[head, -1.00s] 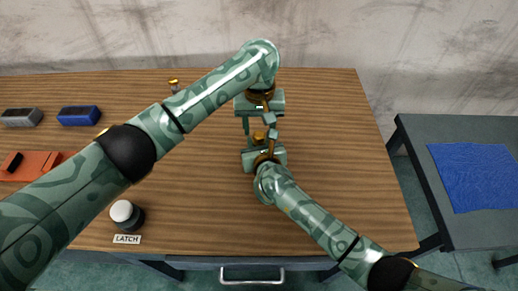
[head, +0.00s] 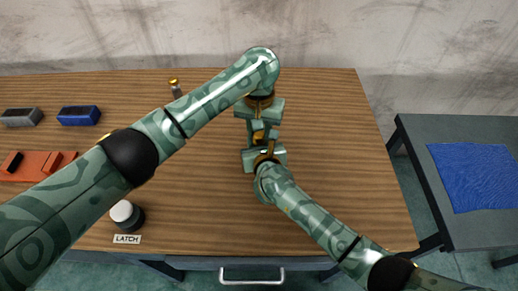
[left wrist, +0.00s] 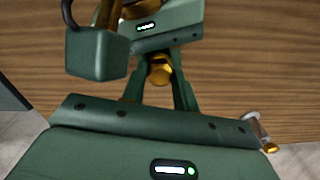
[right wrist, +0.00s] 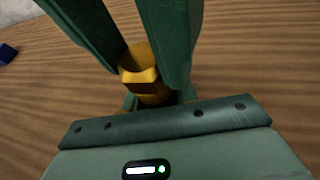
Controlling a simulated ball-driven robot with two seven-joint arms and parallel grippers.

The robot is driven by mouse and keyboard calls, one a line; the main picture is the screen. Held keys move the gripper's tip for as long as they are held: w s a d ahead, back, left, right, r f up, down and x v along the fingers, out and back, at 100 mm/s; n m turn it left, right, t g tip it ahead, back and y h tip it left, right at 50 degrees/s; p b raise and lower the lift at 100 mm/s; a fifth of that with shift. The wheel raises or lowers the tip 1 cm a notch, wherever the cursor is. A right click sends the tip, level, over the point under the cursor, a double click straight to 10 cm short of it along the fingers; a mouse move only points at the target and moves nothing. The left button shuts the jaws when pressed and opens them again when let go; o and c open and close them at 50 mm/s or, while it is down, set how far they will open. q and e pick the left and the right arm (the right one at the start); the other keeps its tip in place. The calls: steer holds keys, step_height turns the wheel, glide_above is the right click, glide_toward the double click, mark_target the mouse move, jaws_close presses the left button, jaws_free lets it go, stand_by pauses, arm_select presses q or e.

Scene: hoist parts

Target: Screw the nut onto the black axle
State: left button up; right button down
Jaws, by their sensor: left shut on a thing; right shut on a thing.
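A brass-coloured hex nut (right wrist: 140,78) shows between green fingers in the right wrist view. It appears as a small gold spot in the head view (head: 258,136) and between the fingers in the left wrist view (left wrist: 160,72). My left gripper (head: 258,126) reaches down from the far side and is shut on it. My right gripper (head: 264,146) faces it from the near side and is shut on a brass-coloured part right by the nut; the fingers hide which part. I cannot make out the black axle between the grippers.
A grey block (head: 20,117), a blue block (head: 79,115) and an orange tray (head: 40,168) stand at the left. A white-topped button (head: 124,213) is near the front. The table's right side is clear.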

arm_select(q)
steer(key=o, duration=1.1)
steer(key=shift+r, duration=2.25)
steer(key=o, duration=0.5)
steer(key=shift+o, duration=0.2)
step_height(320, 180, up, 12)
